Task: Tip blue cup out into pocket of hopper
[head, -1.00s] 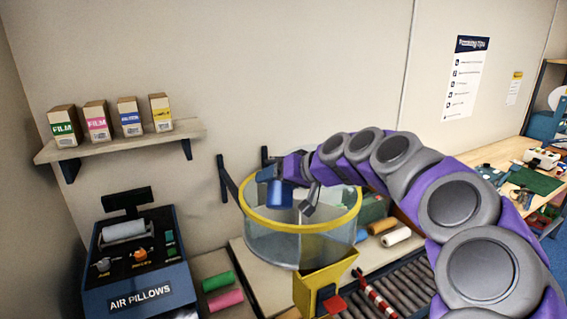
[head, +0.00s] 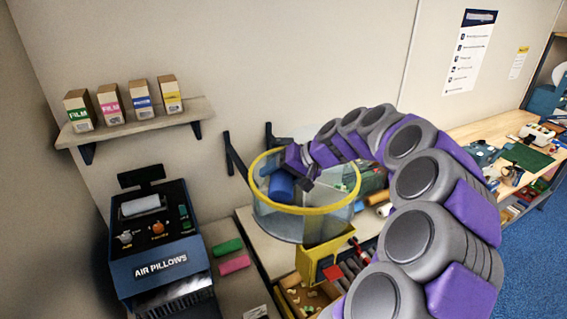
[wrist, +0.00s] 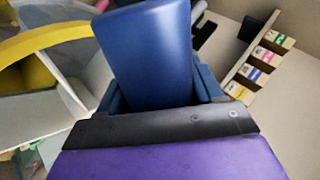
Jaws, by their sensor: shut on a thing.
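The blue cup (head: 281,185) is held by my gripper (head: 297,176) at the hopper's mouth, inside or just over the yellow rim. It looks tilted. In the wrist view the blue cup (wrist: 150,50) fills the middle, between the jaws of my gripper (wrist: 158,100). The cup's opening is not seen, so its contents are hidden. The hopper (head: 318,208) is a clear round drum with a yellow rim and inner dividers making pockets. Its yellow rim (wrist: 35,38) shows at the left of the wrist view. I cannot tell which pocket the cup is over.
A blue air pillow machine (head: 158,240) stands left of the hopper. A wall shelf (head: 140,125) holds several film boxes. A yellow chute (head: 322,262) hangs below the hopper, above a box with small pieces (head: 300,298). A cluttered workbench (head: 500,128) is at the right.

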